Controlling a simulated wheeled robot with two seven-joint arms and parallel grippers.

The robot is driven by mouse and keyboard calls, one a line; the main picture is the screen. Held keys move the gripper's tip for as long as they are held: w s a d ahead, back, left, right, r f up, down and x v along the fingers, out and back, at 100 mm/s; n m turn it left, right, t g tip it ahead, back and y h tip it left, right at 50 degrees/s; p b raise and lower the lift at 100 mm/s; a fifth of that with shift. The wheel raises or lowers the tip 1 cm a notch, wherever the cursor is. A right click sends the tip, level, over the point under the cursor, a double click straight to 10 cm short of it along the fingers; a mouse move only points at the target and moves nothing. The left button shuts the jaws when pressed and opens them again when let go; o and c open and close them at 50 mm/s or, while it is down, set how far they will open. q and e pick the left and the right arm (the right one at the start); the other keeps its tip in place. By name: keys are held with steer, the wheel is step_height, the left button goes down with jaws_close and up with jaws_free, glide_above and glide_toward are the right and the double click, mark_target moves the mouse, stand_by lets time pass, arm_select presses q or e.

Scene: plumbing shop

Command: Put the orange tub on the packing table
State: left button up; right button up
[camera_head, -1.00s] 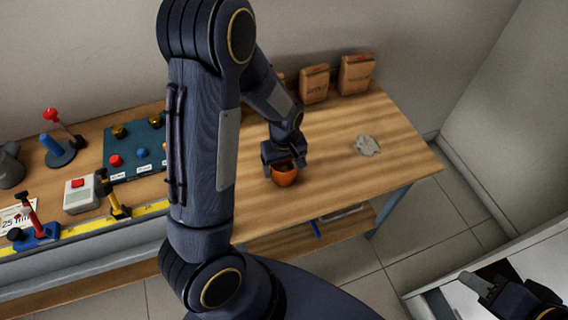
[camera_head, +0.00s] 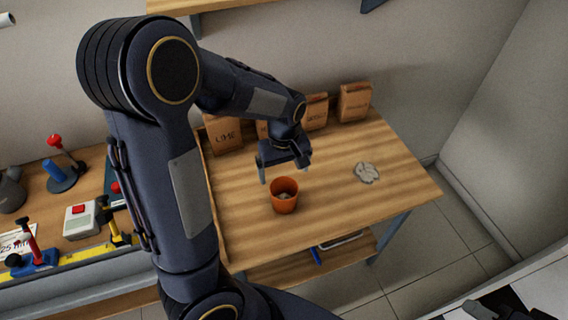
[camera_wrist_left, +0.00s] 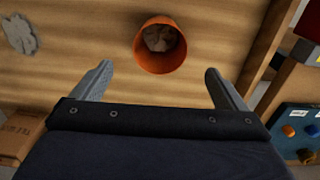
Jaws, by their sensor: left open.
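The orange tub (camera_head: 284,196) stands upright on the wooden table (camera_head: 330,205), near its front left part. Its open top shows something greyish-brown inside; the tub also shows in the left wrist view (camera_wrist_left: 160,50). My left gripper (camera_head: 283,172) is open and empty. It is just behind and above the tub, and its two fingers are apart from it. In the left wrist view the tub lies beyond the fingertips, between their lines. My right gripper (camera_head: 490,308) shows only in part at the bottom right corner, too cut off to judge.
Several brown paper bags (camera_head: 354,102) stand along the table's back. A crumpled grey patch (camera_head: 367,172) lies right of the tub. A workbench with a grey button box (camera_head: 82,220) and tools is at the left.

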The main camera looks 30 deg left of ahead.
arm_select(q)
steer(key=s+d+r+m+t+h, duration=0.2)
steer(key=s+r+m, duration=0.2)
steer(key=s, duration=0.4)
steer(key=s+d+r+m+t+h, duration=0.1)
steer(key=s+d+r+m+t, duration=0.1)
steer(key=s+r, duration=0.5)
steer(key=shift+s+m+t+h, duration=0.4)
steer(key=shift+s+m+t, duration=0.4)
steer(key=shift+s+m, duration=0.3)
